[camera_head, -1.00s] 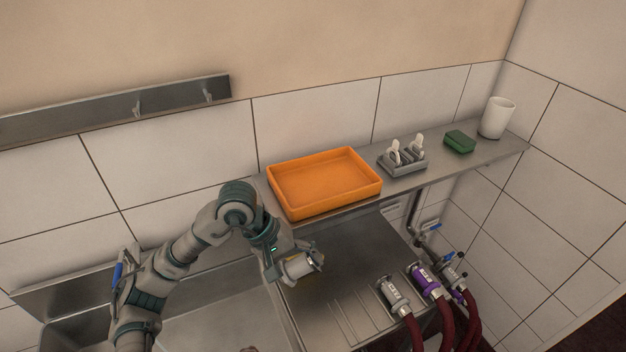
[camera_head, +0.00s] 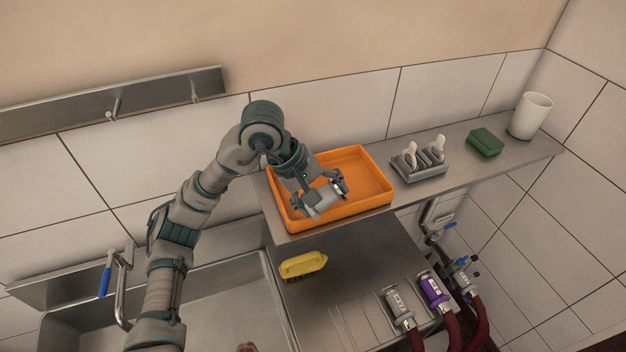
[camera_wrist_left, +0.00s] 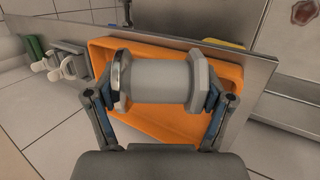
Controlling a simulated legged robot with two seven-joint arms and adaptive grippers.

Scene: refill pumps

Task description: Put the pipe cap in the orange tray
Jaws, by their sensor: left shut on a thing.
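The orange tray (camera_head: 370,192) sits on the steel wall shelf; in the left wrist view its orange wall (camera_wrist_left: 230,70) shows behind the held piece. My left gripper (camera_head: 322,198) is over the left part of the tray. It is shut on the pipe cap (camera_head: 322,202), a grey-white cylinder with a ring at one end and a hex-like flange at the other. In the left wrist view the pipe cap (camera_wrist_left: 160,82) lies crosswise between the two fingers. I cannot tell whether it touches the tray floor. My right gripper is not in view.
On the shelf, right of the tray, are a grey rack (camera_head: 420,162), a green sponge (camera_head: 486,142) and a white cup (camera_head: 530,115). Below are a yellow brush (camera_head: 302,265), hose couplings (camera_head: 434,290) and a sink (camera_head: 225,310).

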